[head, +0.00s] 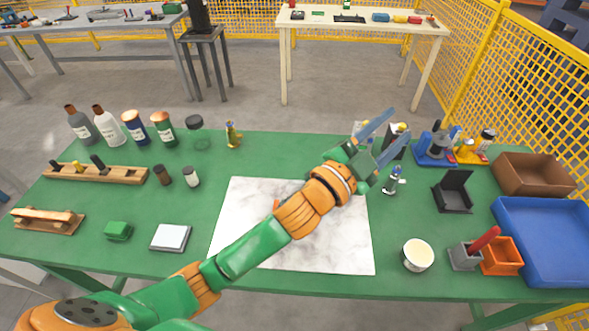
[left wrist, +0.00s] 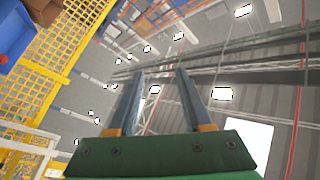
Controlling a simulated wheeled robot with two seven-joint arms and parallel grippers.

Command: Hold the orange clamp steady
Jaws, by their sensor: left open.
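My left arm reaches from the lower left across the green table. Its gripper (head: 401,122) is open and raised over the back right of the white marbled sheet (head: 345,246). In the left wrist view the two grey fingers (left wrist: 160,72) stand apart with nothing between them, and they point up toward the ceiling. A small orange bit (head: 277,203) shows at the edge of my forearm over the sheet. It may be part of the orange clamp, but my arm hides the rest and I cannot tell. My right gripper is in neither view.
Bottles (head: 108,127) stand at the back left, near a wooden rack (head: 130,176). On the right are a black stand (head: 453,193), a white tub (head: 417,255), an orange bin (head: 502,256), a blue tray (head: 548,238) and a brown box (head: 533,174). The sheet's front is clear.

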